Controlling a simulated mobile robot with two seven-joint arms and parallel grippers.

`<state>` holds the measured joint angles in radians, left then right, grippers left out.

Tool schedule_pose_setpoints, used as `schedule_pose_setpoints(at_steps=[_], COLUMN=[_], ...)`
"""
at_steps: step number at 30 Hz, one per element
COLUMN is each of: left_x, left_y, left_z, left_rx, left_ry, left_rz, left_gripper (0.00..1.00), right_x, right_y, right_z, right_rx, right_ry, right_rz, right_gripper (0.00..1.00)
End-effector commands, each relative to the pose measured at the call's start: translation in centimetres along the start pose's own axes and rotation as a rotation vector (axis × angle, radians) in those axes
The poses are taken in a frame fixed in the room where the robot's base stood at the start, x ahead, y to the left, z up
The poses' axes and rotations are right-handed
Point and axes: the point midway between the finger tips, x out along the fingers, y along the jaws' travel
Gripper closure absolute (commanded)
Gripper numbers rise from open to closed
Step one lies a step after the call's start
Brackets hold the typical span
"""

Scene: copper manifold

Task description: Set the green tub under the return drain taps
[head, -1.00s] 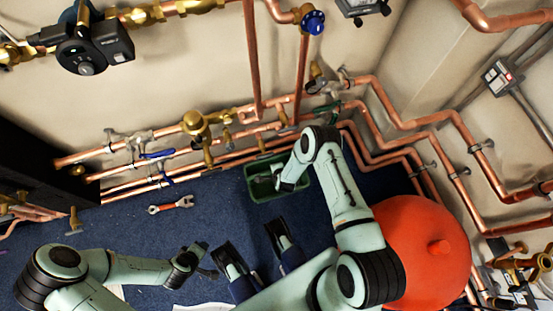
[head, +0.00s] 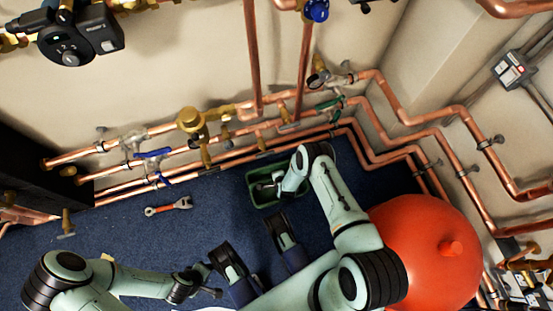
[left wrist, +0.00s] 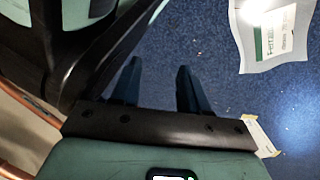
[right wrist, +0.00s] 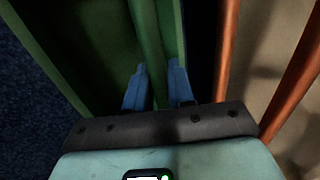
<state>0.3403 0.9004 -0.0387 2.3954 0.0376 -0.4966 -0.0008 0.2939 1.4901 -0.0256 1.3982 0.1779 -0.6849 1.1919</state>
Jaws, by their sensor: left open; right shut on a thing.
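The green tub (head: 253,193) stands on the blue floor close to the lowest copper pipes in the head view. My right gripper (head: 268,186) reaches over it. In the right wrist view the blue fingers (right wrist: 158,82) straddle and hold a wall of the green tub (right wrist: 148,35). Small brass taps hang from the pipes above and behind the tub, one at the left (head: 205,155) and one nearer it (head: 262,143). I cannot tell which are the return drain taps. My left gripper (head: 213,281) is open and empty over the floor, also in the left wrist view (left wrist: 160,82).
A red-handled wrench (head: 168,207) lies on the floor left of the tub. A large red vessel (head: 425,250) stands at the right. Copper pipes (head: 225,160) run along the wall behind. A printed sheet (left wrist: 275,35) lies on the floor in the left wrist view.

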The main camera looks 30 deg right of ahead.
Motion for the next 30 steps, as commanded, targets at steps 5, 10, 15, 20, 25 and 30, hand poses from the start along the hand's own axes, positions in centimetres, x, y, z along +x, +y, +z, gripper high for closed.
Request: schedule_pose_setpoints(at_steps=[5, 10, 15, 20, 25, 30], left_x=[0.2, 0.2, 0.2, -0.4, -2.4, -4.9], left_y=[-0.2, -0.2, -0.2, 0.3, 2.1, 4.4], left_z=[0.3, 0.3, 0.3, -0.3, -2.3, -4.7], left_rx=[-0.003, -0.002, -0.002, 0.004, 0.024, 0.047], left_ry=[-0.011, -0.01, -0.009, 0.014, 0.087, 0.177], left_rz=[-0.005, -0.004, -0.004, 0.006, 0.039, 0.08], left_gripper=[0.56, 0.56, 0.56, 0.56, 0.56, 0.56], right_x=[0.2, 0.1, 0.1, -0.6, -3.4, -6.7], right_y=[0.1, 0.1, 0.1, -0.1, -0.2, -0.3], right_z=[0.0, 0.0, 0.0, 0.0, 0.0, 0.0], right_rx=[0.0, 0.0, 0.0, 0.0, 0.001, 0.001], right_ry=[0.0, 0.0, 0.0, 0.0, -0.001, 0.0], right_rz=[0.0, 0.0, 0.0, 0.001, 0.0, 0.0], right_gripper=[0.74, 0.51, 0.51, 0.51, 0.51, 0.51])
